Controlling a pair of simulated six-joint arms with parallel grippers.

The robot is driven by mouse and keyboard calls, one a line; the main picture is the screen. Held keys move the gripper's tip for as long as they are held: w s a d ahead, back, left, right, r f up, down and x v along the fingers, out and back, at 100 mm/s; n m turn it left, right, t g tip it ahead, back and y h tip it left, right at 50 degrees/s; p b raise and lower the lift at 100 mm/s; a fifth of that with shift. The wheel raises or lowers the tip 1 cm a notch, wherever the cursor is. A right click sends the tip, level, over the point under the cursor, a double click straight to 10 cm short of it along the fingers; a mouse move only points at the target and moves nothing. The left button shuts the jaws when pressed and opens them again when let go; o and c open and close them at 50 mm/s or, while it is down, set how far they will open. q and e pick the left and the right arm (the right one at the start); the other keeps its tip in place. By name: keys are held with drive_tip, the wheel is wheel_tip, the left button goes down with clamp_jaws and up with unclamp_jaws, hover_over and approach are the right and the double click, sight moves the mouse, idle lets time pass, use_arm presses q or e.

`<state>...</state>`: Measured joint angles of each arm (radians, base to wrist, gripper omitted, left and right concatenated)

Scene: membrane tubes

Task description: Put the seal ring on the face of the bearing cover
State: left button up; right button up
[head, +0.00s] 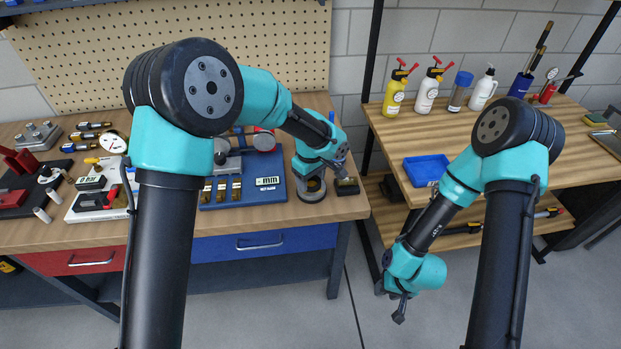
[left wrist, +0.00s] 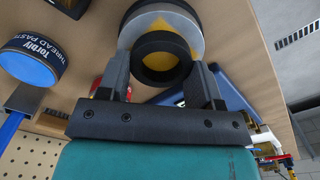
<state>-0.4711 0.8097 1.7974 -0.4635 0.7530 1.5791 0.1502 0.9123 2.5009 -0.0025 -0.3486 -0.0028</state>
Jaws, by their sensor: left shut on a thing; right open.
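The seal ring (left wrist: 148,73) is a thick black ring held between the two fingers of my left gripper (left wrist: 162,72) in the left wrist view. Beyond it is the bearing cover (left wrist: 195,20), a round grey disc with a dark rim and a yellow centre, partly hidden by the ring. In the head view the cover (head: 311,195) sits near the right end of the workbench, under my left gripper (head: 322,172). Whether ring and cover touch I cannot tell. My right gripper (head: 400,308) hangs open and empty over the floor, away from both.
A round tub of thread paste (left wrist: 28,62) shows in the left wrist view. The side table holds bottles and a blue tray (head: 425,169).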

sight(310, 181)
use_arm(q)
drive_tip(key=shift+f, duration=0.15)
drive_tip(key=o, duration=0.9)
wheel_tip(310, 181, up, 12)
drive_tip(key=shift+r, duration=0.2)
idle(0.5)
